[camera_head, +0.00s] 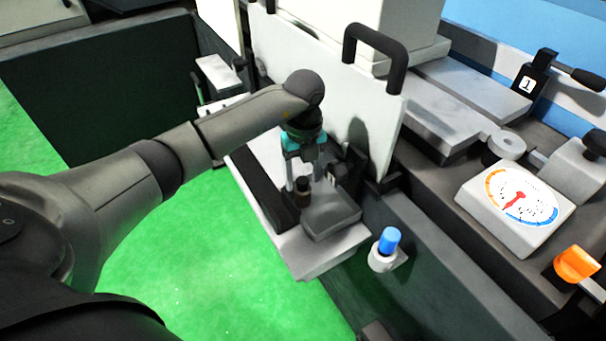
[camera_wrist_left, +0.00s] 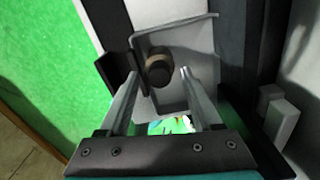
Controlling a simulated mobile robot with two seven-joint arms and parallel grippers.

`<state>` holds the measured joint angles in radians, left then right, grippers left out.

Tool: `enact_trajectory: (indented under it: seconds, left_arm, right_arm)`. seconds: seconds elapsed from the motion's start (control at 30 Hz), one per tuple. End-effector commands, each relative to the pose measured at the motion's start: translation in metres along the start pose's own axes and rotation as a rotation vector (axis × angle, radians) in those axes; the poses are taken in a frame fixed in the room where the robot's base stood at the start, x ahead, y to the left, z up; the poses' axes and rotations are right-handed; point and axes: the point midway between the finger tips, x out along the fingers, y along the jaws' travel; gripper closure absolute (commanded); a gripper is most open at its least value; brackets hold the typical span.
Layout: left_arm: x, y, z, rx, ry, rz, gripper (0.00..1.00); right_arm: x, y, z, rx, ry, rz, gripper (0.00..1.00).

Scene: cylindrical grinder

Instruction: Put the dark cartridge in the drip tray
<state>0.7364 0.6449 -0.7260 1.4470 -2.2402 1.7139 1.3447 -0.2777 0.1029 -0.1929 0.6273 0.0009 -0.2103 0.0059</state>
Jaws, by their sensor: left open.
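The dark cartridge (camera_head: 303,190) is a short dark cylinder with a brownish band. In the left wrist view the cartridge (camera_wrist_left: 159,69) shows within the outline of the grey drip tray (camera_wrist_left: 190,40), near its left wall. The drip tray (camera_head: 333,217) lies on a pale ledge in the head view. My left gripper (camera_head: 304,173) points down above the cartridge with its fingers apart. In the wrist view the left gripper's fingertips (camera_wrist_left: 158,73) are on either side of the cartridge, with gaps visible. The cartridge's underside is hidden. My right gripper is not in view.
A white upright panel with a black handle (camera_head: 376,52) stands close behind my left gripper. A blue knob (camera_head: 390,240) sits right of the tray. A gauge (camera_head: 517,208) and an orange knob (camera_head: 577,264) are farther right. Green floor is open at left.

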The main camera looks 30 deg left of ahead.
Motion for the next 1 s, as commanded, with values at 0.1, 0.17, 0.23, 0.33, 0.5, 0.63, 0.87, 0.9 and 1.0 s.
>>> enact_trajectory:
  seconds: [0.1,0.17,0.23,0.33,0.5,0.63,0.87,0.9,1.0]
  left_arm:
    - [0.000,0.000,0.000,0.000,0.000,0.000,0.35]
    - [-0.001,0.000,0.000,0.000,0.000,0.000,0.35]
    - [-0.006,0.000,0.000,0.000,-0.001,-0.001,0.35]
    - [-0.020,0.000,0.001,0.000,-0.003,-0.002,0.35]
    - [-0.057,-0.001,0.001,0.001,-0.005,-0.004,0.35]
    - [-0.085,0.000,0.001,0.001,-0.003,-0.003,0.35]
    - [-0.117,0.000,0.001,-0.001,-0.002,-0.001,0.35]
    - [-0.119,0.000,0.000,0.000,-0.001,0.000,0.35]
    - [-0.123,0.000,0.000,0.000,0.000,0.000,0.35]
  right_arm:
    - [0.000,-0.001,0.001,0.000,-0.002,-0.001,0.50]
    - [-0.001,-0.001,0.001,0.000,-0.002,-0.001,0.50]
    - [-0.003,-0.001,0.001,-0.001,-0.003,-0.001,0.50]
    - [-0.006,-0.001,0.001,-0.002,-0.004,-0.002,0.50]
    - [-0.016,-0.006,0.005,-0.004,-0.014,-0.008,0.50]
    - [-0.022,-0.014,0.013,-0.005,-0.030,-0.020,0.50]
    - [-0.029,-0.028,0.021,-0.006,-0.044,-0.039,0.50]
    - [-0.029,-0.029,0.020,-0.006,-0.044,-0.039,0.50]
    - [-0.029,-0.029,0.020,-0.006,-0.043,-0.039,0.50]
